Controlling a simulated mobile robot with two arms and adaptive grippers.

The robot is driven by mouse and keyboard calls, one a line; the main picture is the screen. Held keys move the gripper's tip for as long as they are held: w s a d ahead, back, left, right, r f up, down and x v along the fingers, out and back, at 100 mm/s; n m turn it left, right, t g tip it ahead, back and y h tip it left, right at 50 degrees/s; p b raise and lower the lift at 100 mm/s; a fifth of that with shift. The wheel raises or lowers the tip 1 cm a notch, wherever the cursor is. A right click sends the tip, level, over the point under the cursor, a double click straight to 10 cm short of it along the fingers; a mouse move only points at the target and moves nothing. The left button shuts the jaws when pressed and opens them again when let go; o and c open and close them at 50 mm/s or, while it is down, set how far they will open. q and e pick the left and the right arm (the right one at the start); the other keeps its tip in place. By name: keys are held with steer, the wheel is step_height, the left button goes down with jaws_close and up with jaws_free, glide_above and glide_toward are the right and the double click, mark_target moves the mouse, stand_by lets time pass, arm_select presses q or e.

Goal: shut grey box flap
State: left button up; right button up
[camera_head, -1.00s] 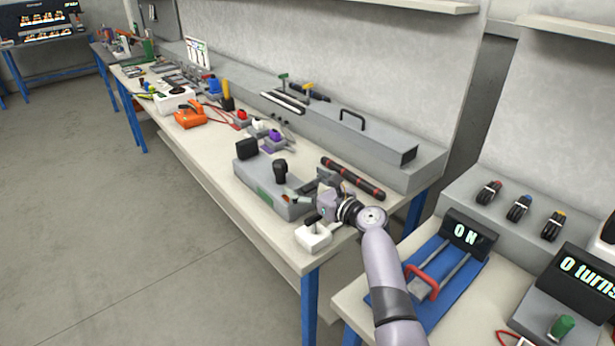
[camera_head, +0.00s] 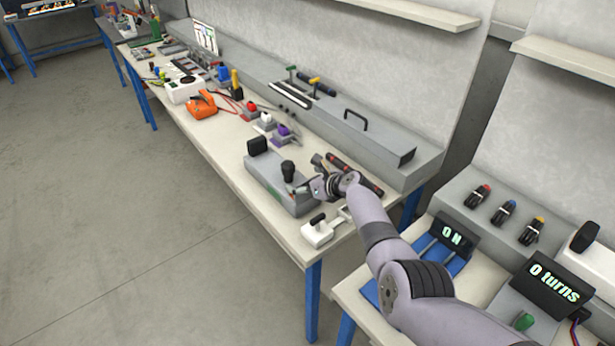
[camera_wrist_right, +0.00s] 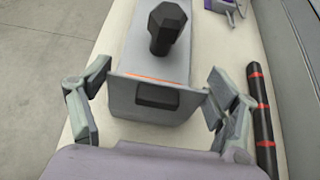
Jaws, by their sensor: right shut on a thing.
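The grey box (camera_head: 272,182) lies on the workbench with a black knob (camera_head: 288,170) on top. In the right wrist view its near end (camera_wrist_right: 150,112) faces my gripper and has a dark rectangular recess. A thin grey flap (camera_wrist_right: 190,88) with an orange stripe runs across the top of this end. My right gripper (camera_wrist_right: 155,98) has its fingers well spread and shut on the flap's two sides. In the head view my right gripper (camera_head: 316,188) is at the box's right end, partly hidden by its own wrist. How far the flap stands open is unclear. My left gripper is out of view.
A white block with a black handle (camera_head: 317,232) stands in front of my wrist near the bench edge. A black rod with red bands (camera_head: 345,170) lies behind the gripper. A black upright plate (camera_head: 257,145) stands at the box's far end. Floor at left is clear.

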steer(key=shift+w+a+f+g+h, duration=0.1)
steer(key=shift+w+g+h, duration=0.05)
steer(key=shift+g+h, duration=0.2)
stand_by(0.4)
